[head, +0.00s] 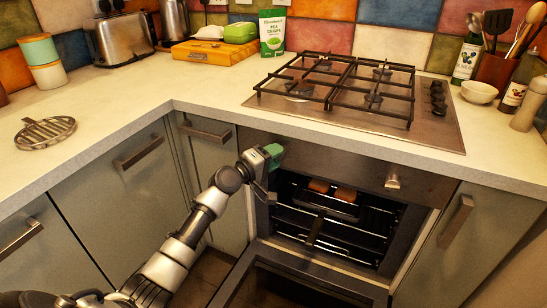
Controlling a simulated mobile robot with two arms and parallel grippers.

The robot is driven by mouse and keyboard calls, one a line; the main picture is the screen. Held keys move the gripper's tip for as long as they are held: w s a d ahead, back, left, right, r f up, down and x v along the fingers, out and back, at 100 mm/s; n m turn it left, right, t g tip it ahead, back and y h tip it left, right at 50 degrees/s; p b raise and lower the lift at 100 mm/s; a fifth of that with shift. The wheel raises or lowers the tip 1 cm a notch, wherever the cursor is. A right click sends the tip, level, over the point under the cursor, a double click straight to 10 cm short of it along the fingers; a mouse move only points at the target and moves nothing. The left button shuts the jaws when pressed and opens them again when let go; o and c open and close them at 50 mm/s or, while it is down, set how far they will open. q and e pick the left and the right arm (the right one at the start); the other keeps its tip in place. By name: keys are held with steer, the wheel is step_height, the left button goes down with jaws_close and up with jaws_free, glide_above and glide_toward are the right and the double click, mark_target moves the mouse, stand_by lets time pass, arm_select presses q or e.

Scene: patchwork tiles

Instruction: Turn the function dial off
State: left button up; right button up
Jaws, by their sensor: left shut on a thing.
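The oven's control panel (340,166) runs under the worktop. My left gripper (272,158) is at the left end of this panel, its fingertips against the panel front. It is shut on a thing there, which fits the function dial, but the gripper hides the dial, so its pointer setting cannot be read. Another silver dial (393,182) shows at the right of the panel, clear of the gripper. My right gripper is not in view.
The oven door (300,284) hangs open below the panel. Inside the lit oven, a dark tray (328,208) holds brown food pieces. A gas hob (425,132) sits on the worktop above. Cabinet handles (456,222) stick out at both sides.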

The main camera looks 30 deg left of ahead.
arm_select(q)
steer(key=o, duration=0.9)
steer(key=shift+f, duration=0.1)
steer(key=shift+s, duration=0.1)
steer(key=v, duration=1)
steer(key=shift+s, duration=0.3)
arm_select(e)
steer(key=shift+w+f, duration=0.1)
arm_select(q)
steer(key=shift+a, duration=0.1)
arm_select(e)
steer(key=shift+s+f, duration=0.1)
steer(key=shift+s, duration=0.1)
